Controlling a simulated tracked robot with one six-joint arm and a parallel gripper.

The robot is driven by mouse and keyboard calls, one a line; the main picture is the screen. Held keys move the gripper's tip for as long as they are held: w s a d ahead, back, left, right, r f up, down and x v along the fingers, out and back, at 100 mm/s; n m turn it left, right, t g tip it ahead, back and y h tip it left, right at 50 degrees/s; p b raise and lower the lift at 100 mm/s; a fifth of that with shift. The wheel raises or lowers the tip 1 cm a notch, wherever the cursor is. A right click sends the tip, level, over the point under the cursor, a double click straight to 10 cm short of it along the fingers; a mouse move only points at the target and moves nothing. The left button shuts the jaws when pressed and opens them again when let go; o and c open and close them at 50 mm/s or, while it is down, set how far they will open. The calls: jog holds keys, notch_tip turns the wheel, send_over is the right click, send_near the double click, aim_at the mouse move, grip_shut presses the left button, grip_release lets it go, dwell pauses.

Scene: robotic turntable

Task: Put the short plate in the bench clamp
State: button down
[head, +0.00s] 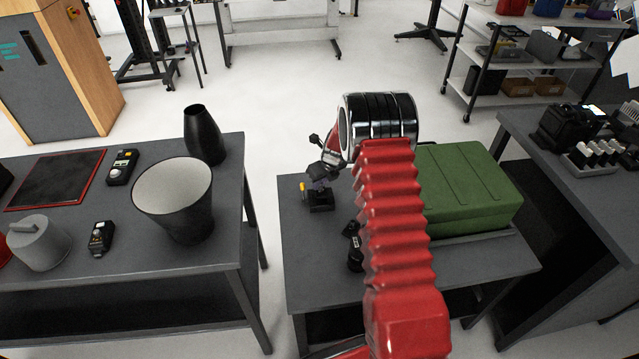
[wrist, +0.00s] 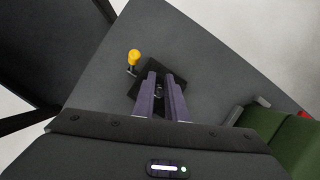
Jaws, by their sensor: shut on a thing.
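The bench clamp (head: 320,203) is a small dark device with a yellow knob (head: 303,186), standing on the middle table's far left part. In the wrist view the clamp (wrist: 150,70) lies under and just ahead of my fingers, its yellow knob (wrist: 134,56) to the left. My gripper (head: 319,182) is directly over the clamp, partly hidden by my wrist in the head view. In the wrist view my gripper (wrist: 161,76) has its two purple fingers close together, shut on the short plate. The plate is almost wholly hidden; I cannot tell whether it touches the clamp.
A green case (head: 465,185) stands on the same grey table (head: 310,260), right of my arm. The left table holds a large bin (head: 180,215) and a black vase (head: 203,135). The table's left front is bare.

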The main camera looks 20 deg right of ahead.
jog(key=shift+f, duration=0.95)
dwell(0.6)
jog(key=c, duration=1.7)
grip_release()
jog(key=shift+v, duration=6.8)
